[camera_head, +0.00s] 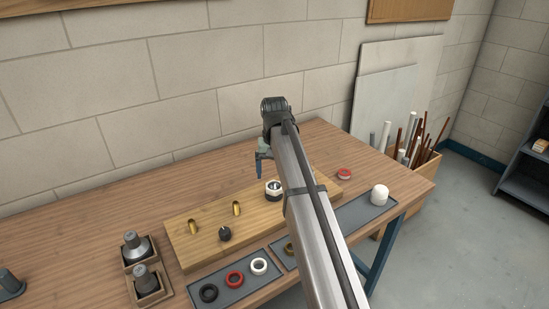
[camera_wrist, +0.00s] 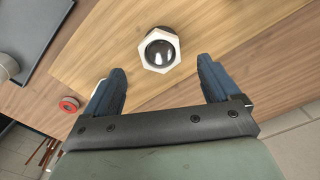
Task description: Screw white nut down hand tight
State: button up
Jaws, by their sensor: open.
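The white nut (camera_wrist: 142,48) is a hexagonal ring around a dark round fitting with a shiny hollow, on the wooden board (camera_wrist: 105,52). In the head view, the nut (camera_head: 267,191) sits around this dark fitting near the right part of the board (camera_head: 205,247). My gripper (camera_wrist: 161,68) is open and empty. Its two blue fingers are spread wide, with the nut beyond and between their tips in the wrist view. In the head view, my gripper (camera_head: 259,168) is above and behind the nut, apart from it. The thread below the nut is hidden.
The board also bears two brass pieces (camera_head: 193,226) and a black fitting (camera_head: 225,234). A front tray (camera_head: 232,294) holds black, red and white rings. A white cap (camera_head: 379,194) is in another tray at right. A red ring (camera_head: 344,174) lies behind. Grey fittings (camera_head: 135,248) stand at left.

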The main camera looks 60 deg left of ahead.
aim_at(275, 186)
jog(key=shift+f, duration=2.6)
jog(key=c, duration=1.1)
jog(key=m, duration=0.4)
jog(key=shift+m, duration=0.4)
jog(key=shift+c, duration=0.2)
jog(key=m, duration=0.4)
jog(key=shift+f+m, duration=0.15)
jog(key=shift+m, duration=0.15)
jog(key=m, duration=0.8)
jog(key=shift+f+m, duration=0.15)
jog(key=shift+m, duration=0.15)
